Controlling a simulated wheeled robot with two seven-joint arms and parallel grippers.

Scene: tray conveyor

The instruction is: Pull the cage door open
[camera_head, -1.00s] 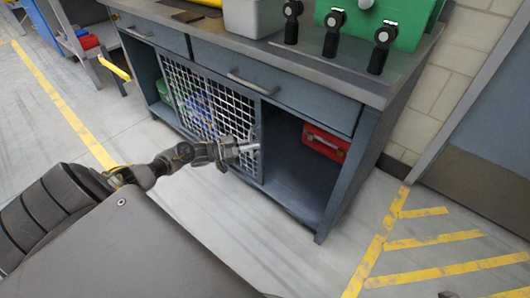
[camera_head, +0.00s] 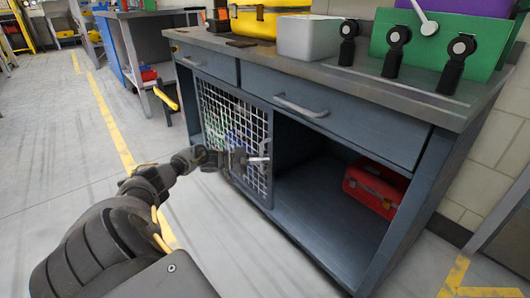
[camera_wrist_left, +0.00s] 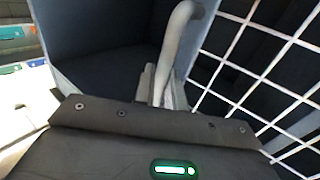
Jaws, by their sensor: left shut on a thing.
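The cage door (camera_head: 228,110), a white wire mesh panel in a dark frame, covers the left bay of the blue-grey cabinet. In the left wrist view the light grey curved handle (camera_wrist_left: 182,45) rises from between the fingers (camera_wrist_left: 163,88), with the door's mesh (camera_wrist_left: 262,70) to the right. The fingertips are partly hidden. My right gripper is not in view.
The cabinet's right bay is open and holds a red toolbox (camera_head: 376,186). A drawer with a handle (camera_head: 301,106) is above it. The worktop (camera_head: 350,82) carries a grey bin (camera_head: 308,38), a yellow case (camera_head: 268,20) and a green box. Floor to the left is clear.

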